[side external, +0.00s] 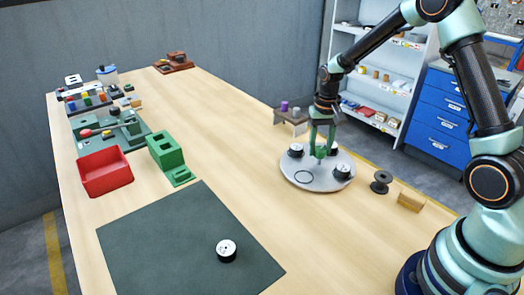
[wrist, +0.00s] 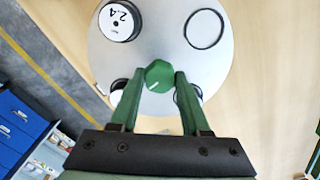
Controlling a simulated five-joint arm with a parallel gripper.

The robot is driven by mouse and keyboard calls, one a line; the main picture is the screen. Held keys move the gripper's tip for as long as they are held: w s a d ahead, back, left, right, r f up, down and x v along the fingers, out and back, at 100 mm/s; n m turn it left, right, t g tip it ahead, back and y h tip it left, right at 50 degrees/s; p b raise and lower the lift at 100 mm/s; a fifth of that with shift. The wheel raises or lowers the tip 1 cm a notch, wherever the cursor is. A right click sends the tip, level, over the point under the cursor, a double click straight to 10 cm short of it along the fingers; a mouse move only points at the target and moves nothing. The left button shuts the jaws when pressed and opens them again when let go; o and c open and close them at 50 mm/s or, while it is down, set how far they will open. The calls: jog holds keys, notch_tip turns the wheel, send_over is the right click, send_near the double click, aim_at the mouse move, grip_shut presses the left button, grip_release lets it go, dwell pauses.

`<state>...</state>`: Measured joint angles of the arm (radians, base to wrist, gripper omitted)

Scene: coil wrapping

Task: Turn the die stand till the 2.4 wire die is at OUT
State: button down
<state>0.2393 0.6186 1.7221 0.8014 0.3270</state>
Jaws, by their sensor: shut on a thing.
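The die stand (side external: 318,182) is a round pale grey disc on the table; the wrist view also shows its plate (wrist: 160,30). Its green centre knob (wrist: 159,75) has a white mark. My gripper (wrist: 160,82) is shut on this knob, one finger on each side. The 2.4 wire die (wrist: 120,20), black with a white labelled top, sits at the upper left in the wrist view. An empty black ring (wrist: 203,29) is at the upper right. Other dies sit partly hidden behind my fingers. In the side view the labels are too small to read. I see no OUT mark.
Right of the stand are a dark spool (side external: 381,182) and a wooden block (side external: 411,201). A small bench (side external: 290,122) stands behind. A black-and-white die (side external: 227,250) lies on the dark green mat (side external: 150,245). A red bin (side external: 104,172) and green holder (side external: 168,155) stand left.

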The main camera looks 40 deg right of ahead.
aim_at(320, 149)
jog(key=shift+r+n, duration=0.1)
jog(key=shift+n, duration=5.5)
jog(key=shift+w+n, duration=0.1)
jog(key=shift+n, duration=1.8)
jog(key=shift+c, duration=1.8)
grip_release()
notch_tip(320, 149, up, 12)
